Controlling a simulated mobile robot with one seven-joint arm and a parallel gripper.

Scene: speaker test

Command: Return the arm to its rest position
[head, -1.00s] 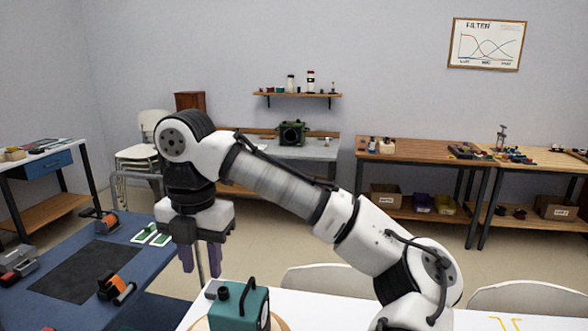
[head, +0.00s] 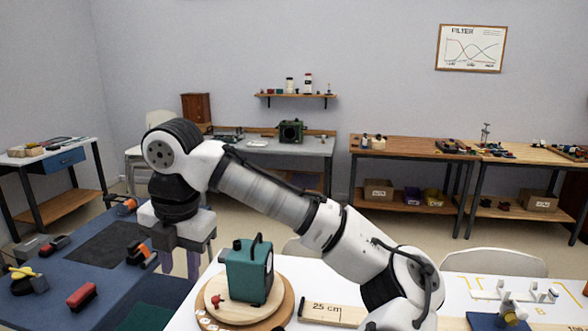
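My white and black arm (head: 265,195) reaches from the lower right to the upper left and bends down at its wrist. My gripper (head: 180,264) points downward with its two purple fingers apart and nothing visible between them. It hangs left of a teal box with a dark handle (head: 245,275), near the right edge of the blue table, as seen in the picture. The teal box stands on a round wooden disc (head: 212,297) on the white table and is apart from the gripper.
A blue table (head: 62,287) at left bears a red-topped block (head: 82,296) and clamp-like parts. The white table (head: 455,290) holds a wooden block marked 25 cm (head: 331,313) and a white rack (head: 515,291). White chairs (head: 494,262) stand behind it.

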